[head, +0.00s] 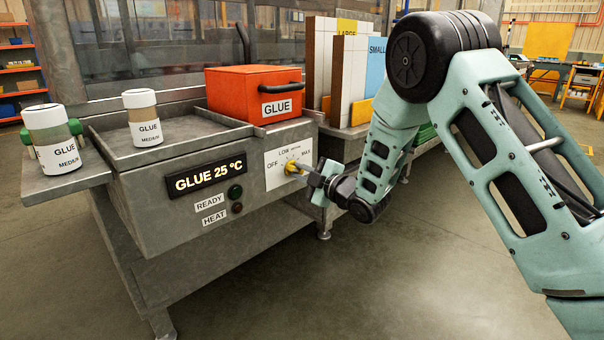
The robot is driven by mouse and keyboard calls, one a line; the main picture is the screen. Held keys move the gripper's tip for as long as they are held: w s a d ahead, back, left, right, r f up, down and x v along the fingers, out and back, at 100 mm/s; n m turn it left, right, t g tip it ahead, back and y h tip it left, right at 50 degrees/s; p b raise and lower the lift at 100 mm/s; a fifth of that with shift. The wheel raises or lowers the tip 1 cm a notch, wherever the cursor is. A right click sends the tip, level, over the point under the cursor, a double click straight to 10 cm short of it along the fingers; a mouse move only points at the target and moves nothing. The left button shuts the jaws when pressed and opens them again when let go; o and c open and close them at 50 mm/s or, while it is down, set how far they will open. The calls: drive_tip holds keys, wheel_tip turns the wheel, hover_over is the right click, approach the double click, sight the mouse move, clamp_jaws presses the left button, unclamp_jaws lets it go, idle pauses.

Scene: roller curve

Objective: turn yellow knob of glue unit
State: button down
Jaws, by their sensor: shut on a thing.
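The glue unit (150,220) is a grey metal bench with a black display reading "GLUE 25 °C". Its yellow knob (291,167) sits on a white dial plate (273,177) marked OFF, LOW and MAX, with another mark too small to read. My gripper (299,168) reaches in from the right and is shut on the yellow knob. The gripper partly hides the knob, so its exact pointing direction is hard to tell. Below the display are a dark green lamp (235,191) labelled READY and a dark red lamp (237,208) labelled HEAT.
A red GLUE box (250,92) with a black handle stands on the unit. Two glue jars (144,122) (52,140) stand at the left. Upright panels (350,75) labelled LARGE and SMALL stand behind my arm. The floor in front is clear.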

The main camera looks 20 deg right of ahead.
drive_tip(key=m, duration=0.4)
drive_tip(key=shift+m, duration=1.8)
drive_tip(key=c, duration=1.4)
unclamp_jaws()
drive_tip(key=shift+s, duration=0.15)
drive_tip(key=v, duration=1.7)
drive_tip(key=shift+p, duration=0.45)
